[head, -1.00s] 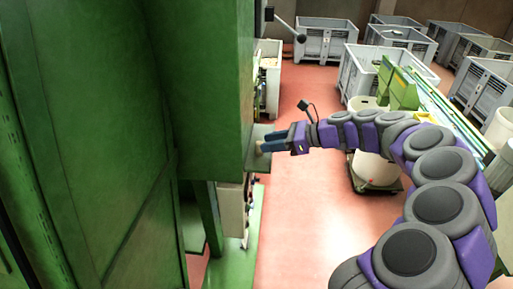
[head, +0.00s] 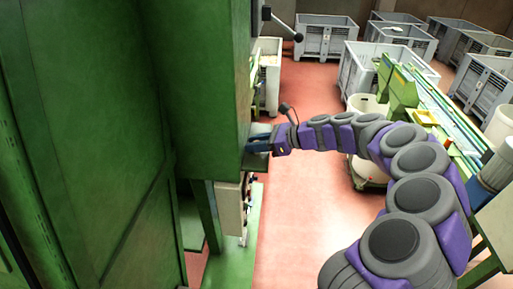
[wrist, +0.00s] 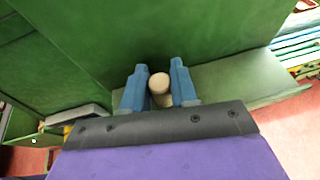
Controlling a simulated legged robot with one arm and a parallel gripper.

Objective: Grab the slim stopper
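A pale cork stopper (wrist: 160,88) shows in the wrist view, with its round end toward the camera, on or just over a green ledge (wrist: 235,85). My gripper (wrist: 159,82) has its two blue fingers on either side of the stopper. The fingers look open, with only slim gaps beside the cork; I see no clear contact. In the head view my gripper (head: 257,143) reaches in at the green machine's ledge, and the stopper there is hidden by the fingers. No second stopper is visible to compare its width.
A tall green machine wall (head: 195,85) stands close to the left and above my gripper. A white control box (head: 230,207) hangs below the ledge. Grey crates (head: 325,38) and a green conveyor (head: 430,105) stand at the back right. Red floor lies open between.

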